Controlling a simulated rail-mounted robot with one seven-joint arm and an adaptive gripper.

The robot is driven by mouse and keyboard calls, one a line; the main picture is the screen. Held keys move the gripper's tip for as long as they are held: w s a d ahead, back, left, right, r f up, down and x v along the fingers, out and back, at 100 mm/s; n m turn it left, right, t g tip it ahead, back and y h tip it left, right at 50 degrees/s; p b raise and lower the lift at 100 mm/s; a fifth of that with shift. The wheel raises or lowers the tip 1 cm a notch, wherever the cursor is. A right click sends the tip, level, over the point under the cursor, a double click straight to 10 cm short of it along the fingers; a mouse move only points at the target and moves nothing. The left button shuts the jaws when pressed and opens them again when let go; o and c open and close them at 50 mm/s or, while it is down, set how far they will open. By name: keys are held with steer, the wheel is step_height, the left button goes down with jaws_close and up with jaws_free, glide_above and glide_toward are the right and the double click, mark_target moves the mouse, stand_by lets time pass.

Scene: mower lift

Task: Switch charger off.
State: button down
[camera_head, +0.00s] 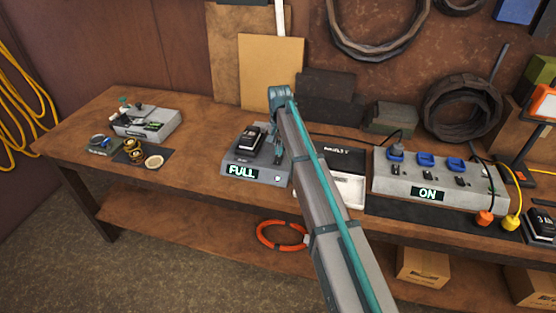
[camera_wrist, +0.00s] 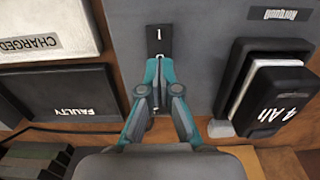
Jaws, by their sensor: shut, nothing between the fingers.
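The charger (camera_head: 262,177) is a grey box on the workbench, and its front display reads FULL. A black battery (camera_head: 248,141) sits in it; the wrist view shows this battery (camera_wrist: 272,97) marked 4 Ah at right. In the wrist view a black switch (camera_wrist: 159,36) marked 1 lies on the charger's grey top (camera_wrist: 200,50). My gripper (camera_wrist: 158,62) is shut and empty, its teal fingertips at the near end of this switch. I cannot tell if they touch it. In the head view my gripper (camera_head: 277,160) is over the charger's right side, partly hidden by my arm.
Right of the charger are a FAULTY tray (camera_head: 345,158) and a grey power strip (camera_head: 435,190) reading ON, with blue sockets and a plug. A dark cable (camera_wrist: 60,126) runs beside the charger. A grey device (camera_head: 147,122) stands at left, with bare bench between.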

mark_target(279, 157)
steer(key=shift+f+b, duration=0.35)
steer(key=shift+f, duration=0.8)
stand_by(0.5)
steer(key=shift+r, duration=0.1)
steer(key=shift+r+p, duration=1.85)
steer(key=shift+r, duration=1.6)
